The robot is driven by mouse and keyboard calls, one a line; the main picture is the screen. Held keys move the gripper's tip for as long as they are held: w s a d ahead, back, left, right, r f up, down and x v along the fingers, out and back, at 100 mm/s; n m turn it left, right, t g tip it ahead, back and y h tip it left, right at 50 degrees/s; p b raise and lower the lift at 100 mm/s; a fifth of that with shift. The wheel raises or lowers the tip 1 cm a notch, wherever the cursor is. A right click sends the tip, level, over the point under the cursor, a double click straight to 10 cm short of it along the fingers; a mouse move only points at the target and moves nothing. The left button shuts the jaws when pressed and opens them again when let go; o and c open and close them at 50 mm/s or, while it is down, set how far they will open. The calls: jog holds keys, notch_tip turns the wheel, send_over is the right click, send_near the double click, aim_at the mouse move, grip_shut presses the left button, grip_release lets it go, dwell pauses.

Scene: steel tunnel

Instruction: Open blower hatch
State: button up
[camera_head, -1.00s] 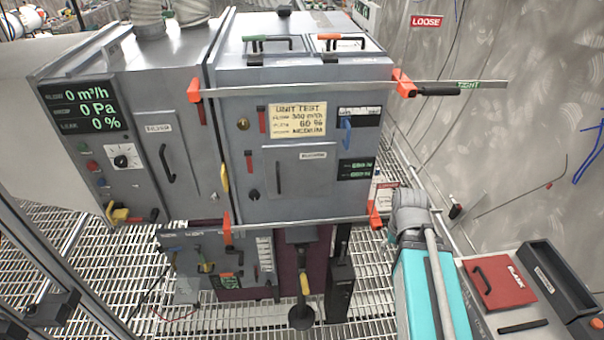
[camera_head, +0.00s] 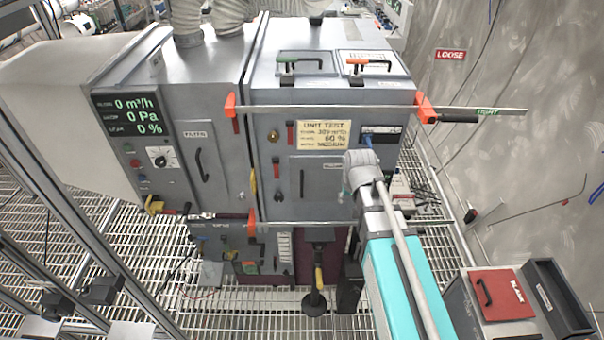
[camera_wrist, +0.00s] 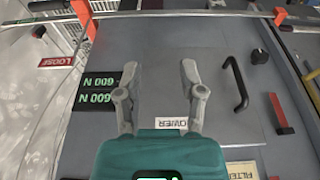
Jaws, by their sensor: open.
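The blower hatch (camera_head: 318,208) is a grey panel on the front of the right cabinet, with a black handle (camera_head: 302,183) near its left edge. The hatch looks closed. In the wrist view the hatch face (camera_wrist: 215,105) fills the middle, seen turned around, with the black handle (camera_wrist: 236,83) to the right of my fingers. My gripper (camera_wrist: 158,68) is open and empty over the hatch label (camera_wrist: 171,123), apart from the handle. In the head view my arm covers the hatch's right part, and my fingertips cannot be made out.
A filter door (camera_head: 203,165) with its own handle is to the left. A metal bar (camera_head: 330,110) with orange-red ends crosses above the hatch; a lower bar (camera_head: 310,224) crosses below. A red-lidded box (camera_head: 500,295) stands at lower right. The right wall is close to the cabinet.

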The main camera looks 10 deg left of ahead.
jog(key=n+t+y+p, duration=0.1)
jog(key=n+p, duration=0.1)
jog(key=p, duration=0.4)
send_near(302, 183)
jog(key=v, duration=0.3)
jog(key=shift+f, duration=0.2)
jog(key=shift+f+b, duration=0.15)
jog(key=shift+b, duration=0.15)
jog(key=b+x, duration=1.2)
jog(key=x, duration=0.1)
jog(key=shift+w+f, duration=0.2)
jog(key=shift+w, duration=0.05)
grip_shut()
